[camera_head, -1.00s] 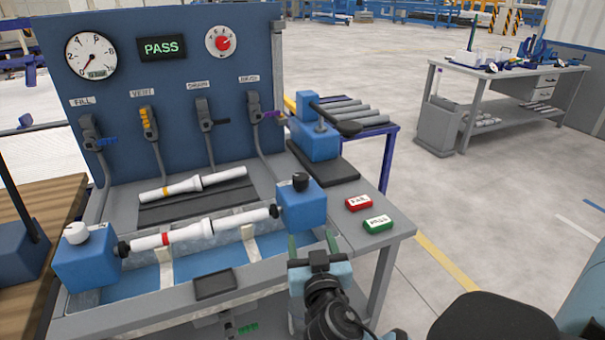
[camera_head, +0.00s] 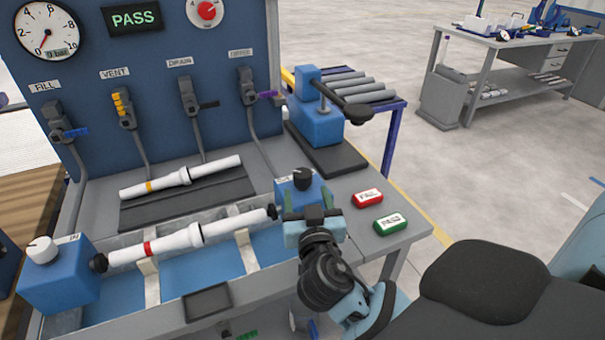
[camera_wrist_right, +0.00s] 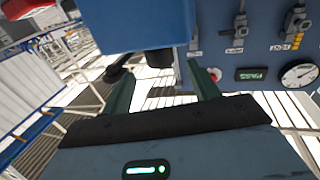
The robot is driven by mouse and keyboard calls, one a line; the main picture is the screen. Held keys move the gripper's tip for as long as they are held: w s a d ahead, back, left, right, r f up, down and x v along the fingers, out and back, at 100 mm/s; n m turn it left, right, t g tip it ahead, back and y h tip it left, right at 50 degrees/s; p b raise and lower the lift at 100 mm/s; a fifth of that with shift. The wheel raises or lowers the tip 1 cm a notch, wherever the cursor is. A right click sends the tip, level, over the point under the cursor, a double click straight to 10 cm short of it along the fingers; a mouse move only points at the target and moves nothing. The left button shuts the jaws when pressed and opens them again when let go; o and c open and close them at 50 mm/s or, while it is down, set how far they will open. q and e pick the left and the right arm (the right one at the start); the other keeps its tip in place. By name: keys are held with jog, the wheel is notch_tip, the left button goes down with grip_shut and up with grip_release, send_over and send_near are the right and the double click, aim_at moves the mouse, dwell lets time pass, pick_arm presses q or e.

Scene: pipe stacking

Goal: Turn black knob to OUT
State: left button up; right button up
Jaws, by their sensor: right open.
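The black knob (camera_head: 302,179) stands on top of the right blue block (camera_head: 285,187), at the right end of the trough. My right gripper (camera_head: 306,197) is open, with its fingers at the front of this block, just below the knob in the head view. In the right wrist view the picture is upside down. The knob (camera_wrist_right: 160,58) shows there near the middle, between and beyond the two green fingers (camera_wrist_right: 162,85); I see no contact. The block's label is mostly hidden by my gripper. My left gripper is not in view.
A left blue block (camera_head: 60,280) has a white knob (camera_head: 42,250) and an IN label. A red-banded white pipe (camera_head: 180,241) spans the two blocks. Red (camera_head: 367,198) and green (camera_head: 390,223) buttons sit right of my gripper. The display (camera_head: 132,17) reads PASS.

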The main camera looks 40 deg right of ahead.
aim_at(304, 182)
jog(key=p+x, duration=0.1)
jog(key=x, duration=0.5)
jog(key=shift+r, duration=0.1)
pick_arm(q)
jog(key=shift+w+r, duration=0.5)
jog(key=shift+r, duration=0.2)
pick_arm(e)
jog(key=shift+w+d, duration=0.35)
jog(key=shift+w, duration=0.25)
jog(key=shift+c, duration=0.4)
jog(key=c, duration=0.9)
